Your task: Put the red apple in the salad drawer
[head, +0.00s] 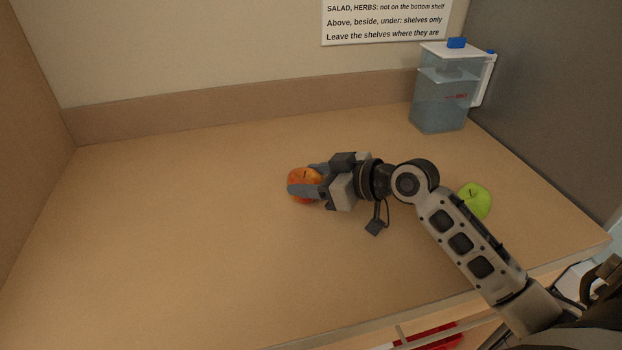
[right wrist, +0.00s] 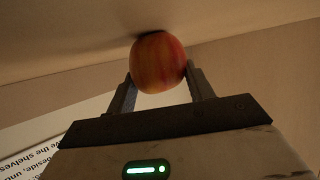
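The red apple (head: 304,174), red with yellow streaks, is at the middle of the wooden counter in the head view. My right gripper (head: 308,183) reaches it from the right, with one finger on its near side and one on its far side. In the right wrist view the apple (right wrist: 158,62) sits between the two fingertips (right wrist: 160,78), which appear to touch both its sides. It seems to rest on or very close to the counter. My left gripper is not in view. No salad drawer shows.
A green apple (head: 474,200) lies on the counter behind my right forearm. A water jug (head: 441,95) with a white lid stands at the back right. A sign (head: 385,20) about salad and shelves hangs on the back wall. The counter's left half is clear.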

